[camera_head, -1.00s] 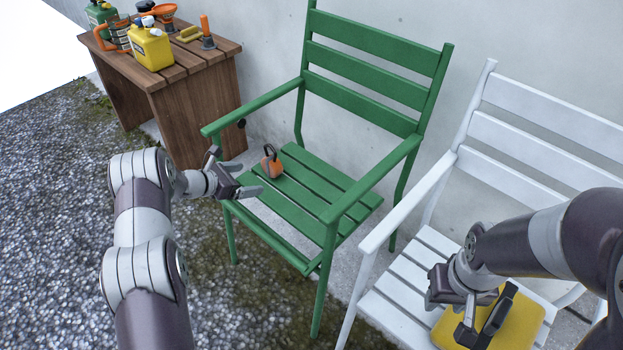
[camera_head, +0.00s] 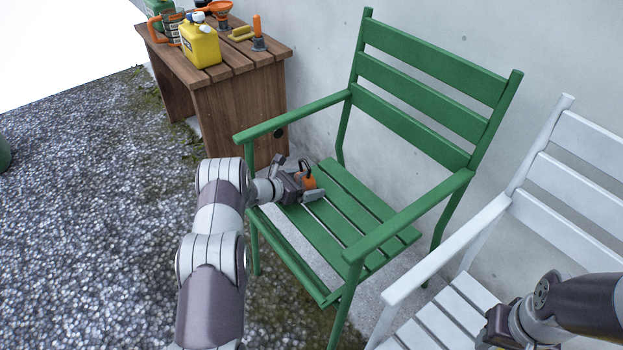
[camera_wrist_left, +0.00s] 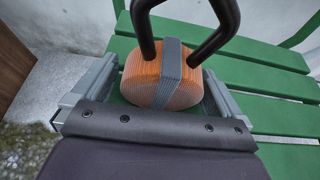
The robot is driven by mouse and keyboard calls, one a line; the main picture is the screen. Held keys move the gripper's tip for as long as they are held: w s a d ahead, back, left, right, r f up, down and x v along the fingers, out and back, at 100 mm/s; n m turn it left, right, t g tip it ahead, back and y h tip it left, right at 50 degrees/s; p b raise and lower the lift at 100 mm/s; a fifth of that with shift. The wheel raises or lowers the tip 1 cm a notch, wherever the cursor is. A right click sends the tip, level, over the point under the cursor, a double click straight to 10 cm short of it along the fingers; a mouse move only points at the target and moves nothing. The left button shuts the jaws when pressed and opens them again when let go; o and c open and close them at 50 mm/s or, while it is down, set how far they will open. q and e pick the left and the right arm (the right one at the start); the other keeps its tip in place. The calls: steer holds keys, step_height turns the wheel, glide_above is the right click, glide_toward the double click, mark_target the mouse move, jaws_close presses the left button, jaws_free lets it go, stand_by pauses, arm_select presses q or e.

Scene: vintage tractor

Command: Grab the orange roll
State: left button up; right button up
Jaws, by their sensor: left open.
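The orange roll (camera_wrist_left: 160,82) sits on the green chair's slatted seat (camera_wrist_left: 262,90). It has a grey band around it and dark curved handles rising from it. In the head view only a bit of the roll (camera_head: 309,182) shows past my left gripper (camera_head: 308,181). In the left wrist view my left gripper (camera_wrist_left: 158,97) is open, with one finger on each side of the roll. I cannot tell whether the fingers touch it. My right arm shows at the lower right of the head view, with its gripper mostly cut off by the bottom edge.
A white chair (camera_head: 455,312) stands at the right. A wooden table (camera_head: 225,65) with a yellow can (camera_head: 199,46) and other items stands at the back left. Gravel (camera_head: 90,190) lies open at the left.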

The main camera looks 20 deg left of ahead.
arm_select(q)
steer(key=shift+s+r, duration=0.15)
steer(key=shift+r, duration=0.1)
steer(key=shift+c, duration=0.3)
steer(key=c, duration=1)
steer(key=shift+c, duration=0.2)
